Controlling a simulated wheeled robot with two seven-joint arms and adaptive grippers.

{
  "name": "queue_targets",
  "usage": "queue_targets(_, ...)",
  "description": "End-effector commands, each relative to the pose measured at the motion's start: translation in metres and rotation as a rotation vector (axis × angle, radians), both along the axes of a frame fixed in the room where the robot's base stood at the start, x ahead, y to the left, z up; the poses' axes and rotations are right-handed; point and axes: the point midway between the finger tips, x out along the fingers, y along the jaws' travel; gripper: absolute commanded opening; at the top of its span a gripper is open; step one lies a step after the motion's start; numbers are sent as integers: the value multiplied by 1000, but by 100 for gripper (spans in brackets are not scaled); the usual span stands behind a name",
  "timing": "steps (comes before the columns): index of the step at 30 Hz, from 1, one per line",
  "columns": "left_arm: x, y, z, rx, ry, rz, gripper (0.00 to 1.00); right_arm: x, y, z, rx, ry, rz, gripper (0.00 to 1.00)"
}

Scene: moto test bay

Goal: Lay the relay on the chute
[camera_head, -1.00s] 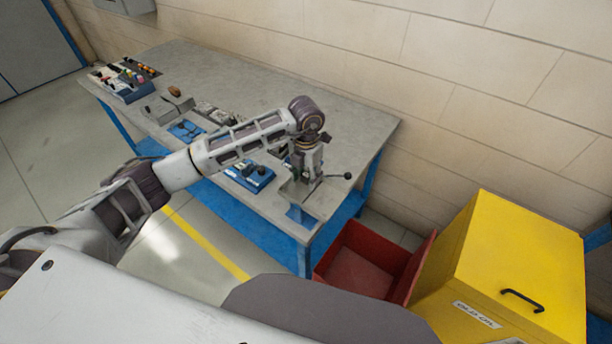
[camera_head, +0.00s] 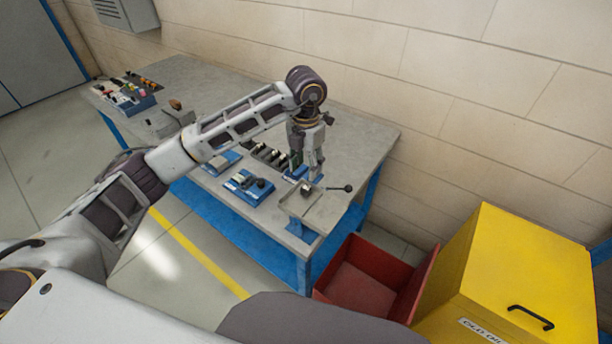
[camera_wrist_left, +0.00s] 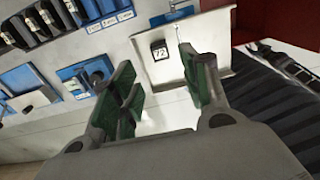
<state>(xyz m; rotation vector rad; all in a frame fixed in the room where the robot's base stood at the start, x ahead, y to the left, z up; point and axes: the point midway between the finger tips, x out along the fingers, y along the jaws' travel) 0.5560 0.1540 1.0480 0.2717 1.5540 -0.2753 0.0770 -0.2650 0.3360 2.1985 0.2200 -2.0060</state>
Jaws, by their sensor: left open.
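The relay, a small dark block with a pale marked face (camera_wrist_left: 160,50), sits on the chute (camera_wrist_left: 205,62), a light metal tray with raised sides, in the left wrist view. In the head view the relay (camera_head: 307,188) shows as a small dark block on the chute (camera_head: 313,210) at the table's front right corner. My left gripper (camera_head: 317,176) is just behind and above the relay, fingers pointing down. In the left wrist view its two green-padded fingers (camera_wrist_left: 158,85) are apart with nothing between them, and the relay is beyond them. My right gripper is not in view.
A lever with a black ball (camera_head: 348,188) sticks out beside the chute. A blue fixture with a dark knob (camera_head: 250,187) and a row of dark bins (camera_head: 266,154) stand to its left. A red bin (camera_head: 365,280) and yellow cabinet (camera_head: 520,265) stand off the table's right end.

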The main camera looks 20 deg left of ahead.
Motion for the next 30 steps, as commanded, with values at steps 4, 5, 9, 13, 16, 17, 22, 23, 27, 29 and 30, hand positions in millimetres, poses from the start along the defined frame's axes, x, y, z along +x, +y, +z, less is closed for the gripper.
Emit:
queue_targets(4,1,0,14,-1,-2,0,46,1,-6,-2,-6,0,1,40)
queue_targets(5,0,0,15,-1,-2,0,46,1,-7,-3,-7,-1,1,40)
queue_targets(9,0,0,21,0,0,0,46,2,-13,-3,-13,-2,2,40)
queue_targets(13,0,0,22,0,0,0,46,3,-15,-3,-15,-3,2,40)
queue_targets(16,0,0,22,0,0,0,46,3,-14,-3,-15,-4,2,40)
queue_targets(17,0,0,22,0,0,0,46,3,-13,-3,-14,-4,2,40)
queue_targets(22,0,0,22,0,0,0,46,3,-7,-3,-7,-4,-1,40)
queue_targets(23,0,0,22,0,0,0,46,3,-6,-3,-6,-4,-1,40)
queue_targets(27,0,0,22,0,0,0,46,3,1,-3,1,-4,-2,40)
queue_targets(29,0,0,22,0,0,0,46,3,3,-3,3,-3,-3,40)
queue_targets(30,0,0,22,0,0,0,46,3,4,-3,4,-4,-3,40)
